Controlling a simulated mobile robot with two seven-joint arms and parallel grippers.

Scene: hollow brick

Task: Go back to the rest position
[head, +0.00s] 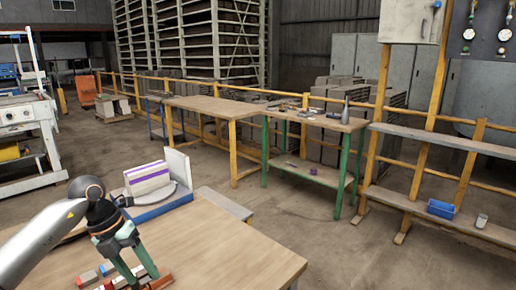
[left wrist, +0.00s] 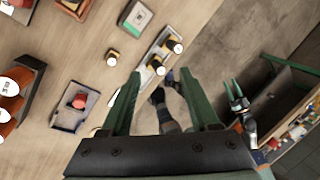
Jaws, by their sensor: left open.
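My left gripper (head: 143,280) is in the head view at the lower left, pointing down over the near end of a wooden table (head: 240,262). Its two green fingers are spread apart. In the left wrist view the same gripper (left wrist: 162,88) shows with its fingers apart and nothing between their tips. My right gripper does not show in the head view.
A dark tray (left wrist: 72,112) with a red item, a green and white box (left wrist: 136,19) and a dark rack (left wrist: 32,70) with orange cylinders lie on the table. A white and purple block (head: 148,180) stands beside my arm. Open floor (head: 300,225) lies to the right.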

